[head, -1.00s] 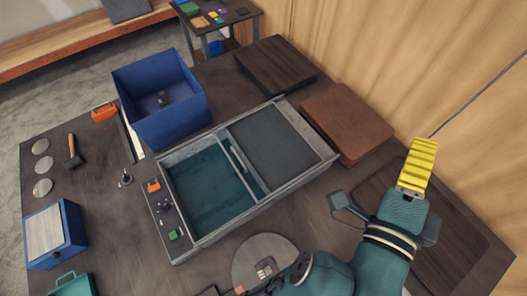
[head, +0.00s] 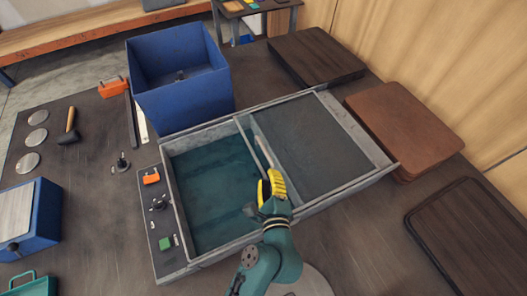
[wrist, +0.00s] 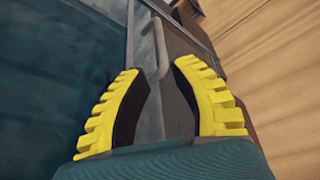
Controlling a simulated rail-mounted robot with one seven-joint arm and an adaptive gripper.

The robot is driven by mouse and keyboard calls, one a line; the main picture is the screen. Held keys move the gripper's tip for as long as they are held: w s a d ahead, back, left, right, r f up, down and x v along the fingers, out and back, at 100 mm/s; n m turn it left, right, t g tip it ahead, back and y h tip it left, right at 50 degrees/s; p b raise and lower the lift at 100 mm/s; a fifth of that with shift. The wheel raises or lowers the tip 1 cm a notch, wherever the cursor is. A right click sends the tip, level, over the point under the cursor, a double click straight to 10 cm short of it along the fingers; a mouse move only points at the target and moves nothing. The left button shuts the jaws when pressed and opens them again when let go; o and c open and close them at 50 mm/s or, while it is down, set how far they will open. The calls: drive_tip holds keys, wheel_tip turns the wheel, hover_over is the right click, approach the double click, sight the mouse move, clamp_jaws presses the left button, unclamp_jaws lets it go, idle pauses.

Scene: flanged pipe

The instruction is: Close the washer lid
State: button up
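The washer (head: 205,252) is a long grey box on the table. Its dark flat lid (head: 312,145) covers the right part, and the teal basin (head: 208,190) lies uncovered on the left. A light bar handle (head: 263,150) runs along the lid's left edge; it also shows in the wrist view (wrist: 160,48). My gripper (head: 271,180) is over the washer at the near end of the handle. In the wrist view its yellow fingers (wrist: 160,80) are apart, with the handle running between them. Whether they touch it is unclear. The gripper hides the handle's near end.
A control strip (head: 160,225) with an orange piece and a green button is on the washer's left side. A blue bin (head: 180,100) stands behind it. Brown boards (head: 405,130) lie to the right. A blue box (head: 30,225) stands at left.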

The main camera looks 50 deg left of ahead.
sight(265, 149)
drive_tip(key=b+x, duration=0.2)
drive_tip(key=x, duration=1)
drive_tip(key=shift+r, duration=0.1)
clamp_jaws()
drive_tip(key=shift+d, duration=0.1)
